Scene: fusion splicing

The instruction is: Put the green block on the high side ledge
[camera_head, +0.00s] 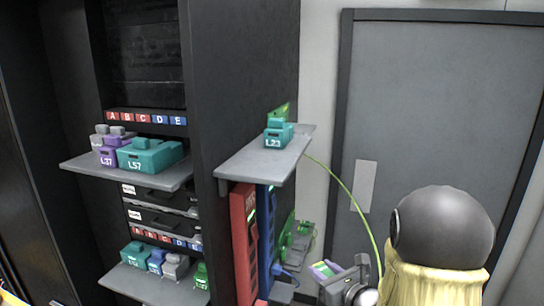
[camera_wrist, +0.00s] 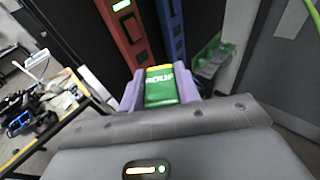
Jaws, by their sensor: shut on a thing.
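My gripper (camera_head: 325,271) is low at the right of the cabinet in the head view, below the high side ledge (camera_head: 245,168). In the wrist view its purple fingers (camera_wrist: 160,92) are shut on a green block (camera_wrist: 162,86) with pale lettering and a yellow far edge. The ledge is a grey shelf on the cabinet's right side. A teal block marked L23 (camera_head: 276,137) sits on it, with a green piece (camera_head: 281,112) standing behind. The ledge's front part is bare.
Red (camera_head: 243,240) and blue (camera_head: 266,225) upright units hang under the ledge. A green holder (camera_head: 297,238) is beside them. A green cable (camera_head: 345,187) curves from the ledge to my arm. Left shelves (camera_head: 88,169) carry several blocks. A grey door (camera_head: 430,100) is at right.

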